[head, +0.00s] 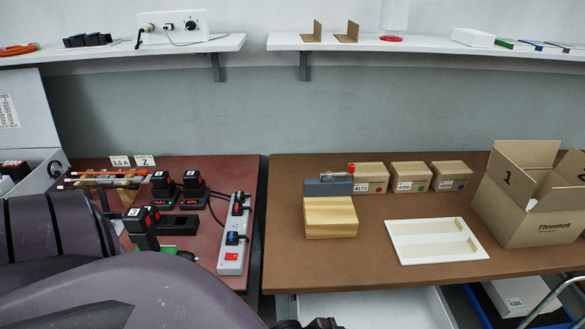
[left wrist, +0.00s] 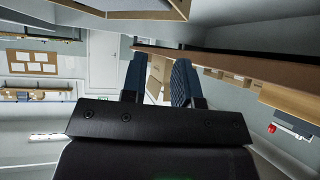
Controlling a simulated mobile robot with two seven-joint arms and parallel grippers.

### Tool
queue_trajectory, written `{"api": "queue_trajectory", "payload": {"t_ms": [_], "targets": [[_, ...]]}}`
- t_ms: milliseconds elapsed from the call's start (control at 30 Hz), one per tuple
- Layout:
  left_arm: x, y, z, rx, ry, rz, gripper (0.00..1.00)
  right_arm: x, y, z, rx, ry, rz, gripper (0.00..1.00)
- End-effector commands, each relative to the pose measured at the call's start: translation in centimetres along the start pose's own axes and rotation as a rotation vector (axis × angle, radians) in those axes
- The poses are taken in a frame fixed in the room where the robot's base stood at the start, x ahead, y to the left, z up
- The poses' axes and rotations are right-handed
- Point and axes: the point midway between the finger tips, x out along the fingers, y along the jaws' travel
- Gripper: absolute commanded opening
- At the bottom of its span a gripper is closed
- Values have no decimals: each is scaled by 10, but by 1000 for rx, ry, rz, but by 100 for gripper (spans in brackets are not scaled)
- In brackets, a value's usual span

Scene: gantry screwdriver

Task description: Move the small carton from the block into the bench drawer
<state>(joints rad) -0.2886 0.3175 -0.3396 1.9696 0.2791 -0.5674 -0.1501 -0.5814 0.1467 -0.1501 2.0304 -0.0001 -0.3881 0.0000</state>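The light wooden block (head: 330,218) sits near the front left of the right-hand bench, and its top looks bare. Three small cartons stand in a row behind it: one labelled 4172 (head: 372,179), a middle one (head: 411,177) and a right one (head: 451,176). A white drawer (head: 370,308) shows pulled out below the bench front. My left gripper (left wrist: 160,65) has its blue fingers apart in the left wrist view, with no object clearly held. In that view the block (left wrist: 290,100) is at the right. My right gripper is out of view.
A grey-blue block (head: 328,188) with a red-tipped tool stands behind the wooden block. A white tray (head: 408,249) and a large open box (head: 530,215) are to the right. A power strip (head: 232,250) and chargers cover the left bench. My left arm hides its front.

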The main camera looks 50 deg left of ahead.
Motion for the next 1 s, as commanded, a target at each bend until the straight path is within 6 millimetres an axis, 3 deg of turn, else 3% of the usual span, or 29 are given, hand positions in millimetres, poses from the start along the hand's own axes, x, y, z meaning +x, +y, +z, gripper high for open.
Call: {"api": "queue_trajectory", "payload": {"t_ms": [200, 400, 1000], "targets": [[-46, -28, 45, -119, 13, -210, 28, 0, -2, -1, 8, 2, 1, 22], [-76, -43, 69, -156, 12, -323, 28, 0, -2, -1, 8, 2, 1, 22], [-82, -46, 73, -160, 12, -346, 28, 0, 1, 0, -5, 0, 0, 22]]}}
